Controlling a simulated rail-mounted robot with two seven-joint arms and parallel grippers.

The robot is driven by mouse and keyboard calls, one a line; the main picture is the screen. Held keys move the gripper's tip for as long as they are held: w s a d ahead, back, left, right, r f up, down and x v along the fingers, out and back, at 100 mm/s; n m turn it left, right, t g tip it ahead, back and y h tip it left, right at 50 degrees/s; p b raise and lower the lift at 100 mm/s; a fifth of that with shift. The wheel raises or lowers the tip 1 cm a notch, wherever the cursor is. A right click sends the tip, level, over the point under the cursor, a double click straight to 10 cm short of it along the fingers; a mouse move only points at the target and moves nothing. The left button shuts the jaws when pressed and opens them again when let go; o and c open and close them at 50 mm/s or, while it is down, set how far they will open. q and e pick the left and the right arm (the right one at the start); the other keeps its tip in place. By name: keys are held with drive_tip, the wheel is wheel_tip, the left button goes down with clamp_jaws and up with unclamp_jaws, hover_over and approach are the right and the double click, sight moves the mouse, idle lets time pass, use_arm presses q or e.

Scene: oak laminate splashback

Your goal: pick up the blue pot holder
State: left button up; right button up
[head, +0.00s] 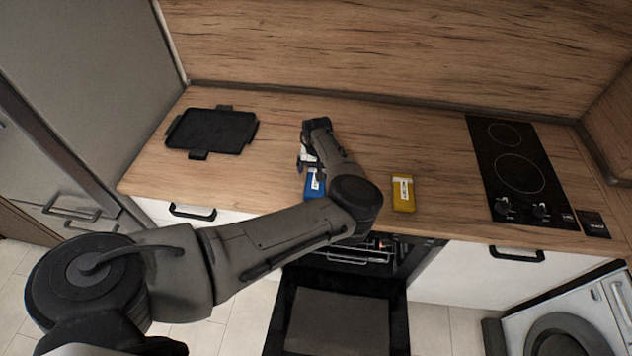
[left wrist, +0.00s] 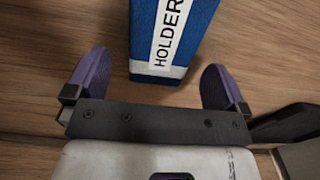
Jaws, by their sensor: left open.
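The blue pot holder (head: 314,186) lies on the wooden counter near its front edge, partly hidden by my left arm in the head view. In the left wrist view the blue pot holder (left wrist: 146,38) shows a white label ending in "HOLDER" and a white band near its close end. My left gripper (head: 308,165) is over the counter at the pot holder. In the left wrist view its two purple fingertips (left wrist: 156,80) are spread apart, one on each side of the pot holder's close end, with gaps between. My right gripper is not in view.
A yellow labelled item (head: 403,193) lies to the right on the counter. A black tray (head: 211,130) is at the left, and a black cooktop (head: 517,172) at the right. An open oven door (head: 340,310) extends below the counter's front edge.

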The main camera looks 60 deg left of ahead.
use_arm(q)
drive_tip(key=shift+f, duration=1)
drive_tip(key=shift+c, duration=0.3)
drive_tip(key=c, duration=1)
drive_tip(key=shift+r, duration=0.15)
